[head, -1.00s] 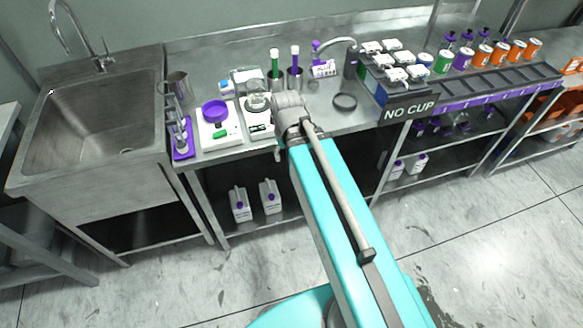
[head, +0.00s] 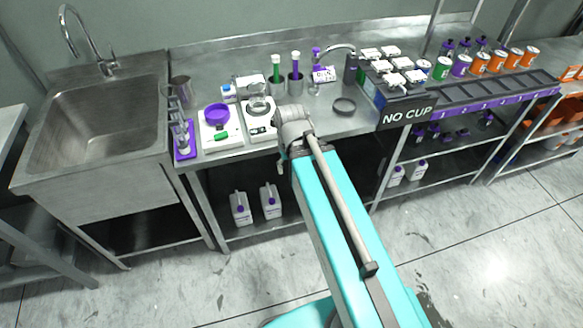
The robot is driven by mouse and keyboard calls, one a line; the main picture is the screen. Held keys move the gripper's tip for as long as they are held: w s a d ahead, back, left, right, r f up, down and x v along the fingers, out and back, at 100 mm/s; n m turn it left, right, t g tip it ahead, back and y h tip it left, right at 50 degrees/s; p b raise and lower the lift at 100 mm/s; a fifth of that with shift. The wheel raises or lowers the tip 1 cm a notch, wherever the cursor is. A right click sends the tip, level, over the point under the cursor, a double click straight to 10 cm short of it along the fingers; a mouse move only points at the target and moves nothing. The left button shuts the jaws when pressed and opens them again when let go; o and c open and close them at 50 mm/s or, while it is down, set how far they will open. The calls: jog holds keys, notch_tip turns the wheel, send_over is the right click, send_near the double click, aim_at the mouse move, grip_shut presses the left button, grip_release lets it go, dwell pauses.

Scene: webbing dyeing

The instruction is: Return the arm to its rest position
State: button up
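My teal arm (head: 345,225) reaches up from the bottom of the head view to the front edge of the steel bench. Its grey wrist (head: 292,122) is over that edge, just right of the white scale with a glass vessel on it. Only a small part of my gripper (head: 284,162) shows, below and beside the wrist at the bench edge. Its fingers are mostly hidden behind my arm, so I cannot tell whether it is open or holds anything.
Left of the wrist are the scale (head: 258,132) and a board with a purple dish (head: 216,113). Jugs (head: 240,208) stand on the lower shelf. The floor in front is clear.

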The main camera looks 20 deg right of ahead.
jog(key=shift+r+p, duration=0.45)
